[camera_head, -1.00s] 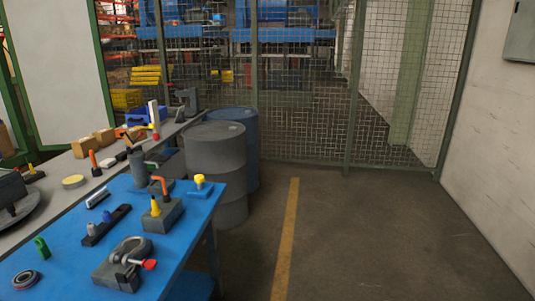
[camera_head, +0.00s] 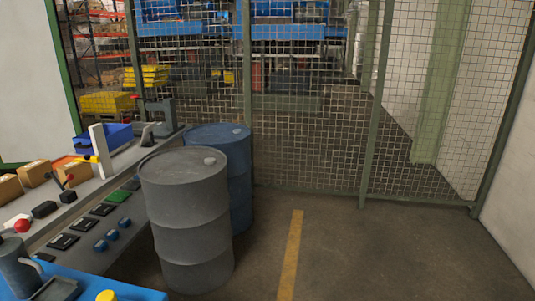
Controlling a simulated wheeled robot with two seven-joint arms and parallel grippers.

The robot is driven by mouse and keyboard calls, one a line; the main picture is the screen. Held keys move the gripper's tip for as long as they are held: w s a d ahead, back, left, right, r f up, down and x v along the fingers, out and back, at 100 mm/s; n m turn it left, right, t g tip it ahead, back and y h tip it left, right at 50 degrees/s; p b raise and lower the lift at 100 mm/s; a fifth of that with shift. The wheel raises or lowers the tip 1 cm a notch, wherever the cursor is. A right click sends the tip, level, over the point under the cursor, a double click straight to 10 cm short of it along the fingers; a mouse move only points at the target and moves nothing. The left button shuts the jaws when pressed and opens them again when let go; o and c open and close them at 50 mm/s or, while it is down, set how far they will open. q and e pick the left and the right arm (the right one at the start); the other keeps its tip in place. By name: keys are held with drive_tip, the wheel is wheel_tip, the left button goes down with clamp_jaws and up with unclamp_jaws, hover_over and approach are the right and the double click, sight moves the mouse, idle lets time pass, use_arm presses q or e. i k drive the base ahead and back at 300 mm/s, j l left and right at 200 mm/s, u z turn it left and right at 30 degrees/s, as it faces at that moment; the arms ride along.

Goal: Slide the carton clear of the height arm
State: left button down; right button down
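Brown cartons stand on the grey bench at the left edge of the head view: one carton (camera_head: 35,173) and, nearer the edge, another carton (camera_head: 9,188), cut off by the frame. To their right a white upright post (camera_head: 99,148) carries a short yellow arm (camera_head: 88,159) pointing left; it looks like the height arm. Neither of my grippers is in view.
A grey drum (camera_head: 186,220) and a blue drum (camera_head: 229,165) stand right of the grey bench (camera_head: 75,222). A blue table corner (camera_head: 130,291) shows at lower left. A mesh fence (camera_head: 310,140) closes the back. The floor (camera_head: 390,250) at right is clear.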

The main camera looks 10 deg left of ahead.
sight(82, 172)
drive_tip(key=i+u, duration=0.25)
drive_tip(key=i, duration=0.3)
drive_tip(key=i+u, duration=0.2)
drive_tip(key=i, duration=0.35)
drive_tip(key=i+l+u, duration=0.25)
drive_tip(key=i, duration=0.3)
drive_tip(key=i+l+u, duration=0.2)
drive_tip(key=i, duration=0.35)
